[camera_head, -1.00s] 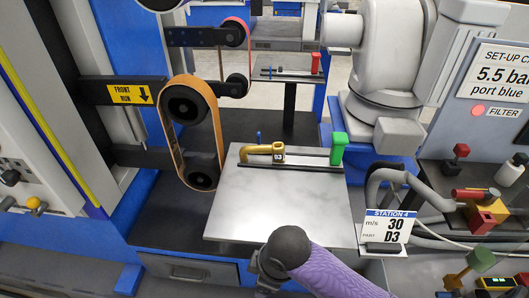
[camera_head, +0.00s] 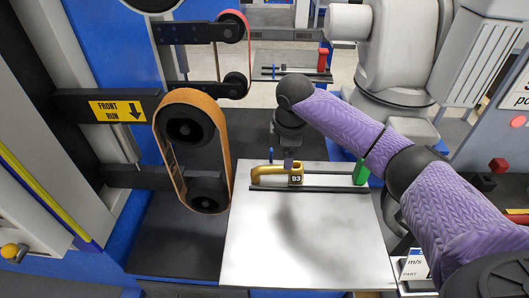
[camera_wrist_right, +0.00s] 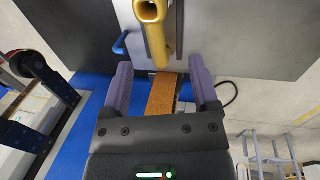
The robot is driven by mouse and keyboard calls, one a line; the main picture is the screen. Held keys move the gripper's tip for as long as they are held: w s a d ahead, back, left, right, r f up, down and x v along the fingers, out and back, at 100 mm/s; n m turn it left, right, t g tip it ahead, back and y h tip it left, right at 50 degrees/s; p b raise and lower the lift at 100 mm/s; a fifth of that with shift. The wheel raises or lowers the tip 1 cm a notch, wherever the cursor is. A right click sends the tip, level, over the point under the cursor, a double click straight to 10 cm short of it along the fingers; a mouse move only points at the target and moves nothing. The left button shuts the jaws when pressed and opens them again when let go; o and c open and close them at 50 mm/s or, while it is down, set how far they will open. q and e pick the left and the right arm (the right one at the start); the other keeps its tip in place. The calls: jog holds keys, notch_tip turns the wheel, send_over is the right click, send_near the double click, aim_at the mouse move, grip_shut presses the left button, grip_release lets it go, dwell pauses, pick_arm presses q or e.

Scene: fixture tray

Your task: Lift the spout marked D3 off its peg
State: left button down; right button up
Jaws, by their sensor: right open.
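The gold spout (camera_head: 280,176) lies along a dark rail on the pale metal plate (camera_head: 310,235); its small tag seems to read D3 or B3. Its open pipe end shows at the top of the right wrist view (camera_wrist_right: 150,10). My right gripper (camera_head: 290,152) hangs just behind the spout in the head view, partly hidden by my wrist. In the right wrist view its two purple fingers (camera_wrist_right: 159,75) are apart, with nothing gripped, and the spout is beyond their tips. The peg cannot be made out. My left gripper is not in view.
A green block (camera_head: 361,172) stands at the rail's right end. A blue handle (camera_wrist_right: 120,43) is near the spout. An orange belt sander (camera_head: 190,150) stands left of the plate. My right arm covers much of the right side. The plate's front is clear.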

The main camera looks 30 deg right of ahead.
aim_at(277, 173)
jog(key=f+b, duration=0.2)
jog(key=f, duration=0.1)
jog(key=w+f+b, duration=0.1)
jog(key=f+b, duration=0.1)
jog(key=f, duration=0.1)
jog(key=w+d+f+b, duration=0.1)
jog(key=f+b, duration=0.1)
jog(key=shift+d+f, duration=0.1)
jog(key=shift+f, duration=0.3)
jog(key=shift+w+f, duration=0.15)
jog(key=shift+f, duration=0.2)
jog(key=shift+r, duration=0.1)
jog(key=c, duration=0.5)
grip_shut()
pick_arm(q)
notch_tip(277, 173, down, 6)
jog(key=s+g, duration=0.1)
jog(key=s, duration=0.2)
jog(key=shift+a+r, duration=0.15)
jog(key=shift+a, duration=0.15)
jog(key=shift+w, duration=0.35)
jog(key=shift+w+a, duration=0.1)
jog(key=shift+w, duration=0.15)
